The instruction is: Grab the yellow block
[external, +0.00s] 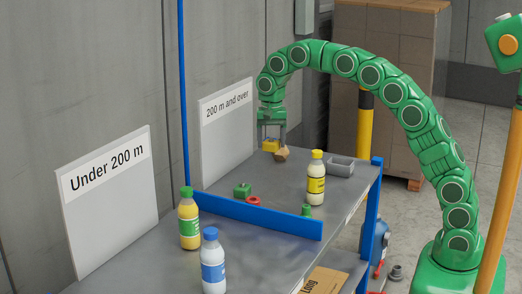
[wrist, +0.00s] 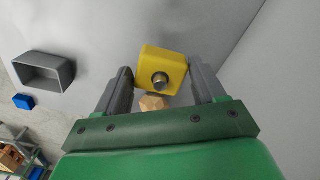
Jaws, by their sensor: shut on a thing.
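The yellow block (wrist: 163,68) is between the two fingers of my gripper (wrist: 161,84) in the wrist view, with a round metal knob on its face. My gripper (external: 271,137) is shut on it. In the external view the yellow block (external: 270,146) shows at the fingertips, over the far part of the table. A small tan wooden piece (wrist: 154,103) is close by it; it also shows in the external view (external: 282,154). I cannot tell whether the block touches the table.
A grey bin (external: 341,167) and a yellow bottle (external: 316,180) stand right of my gripper. A green block (external: 242,190), a red ring (external: 253,200) and a green piece (external: 306,209) lie nearer. Sign boards (external: 227,130) stand left.

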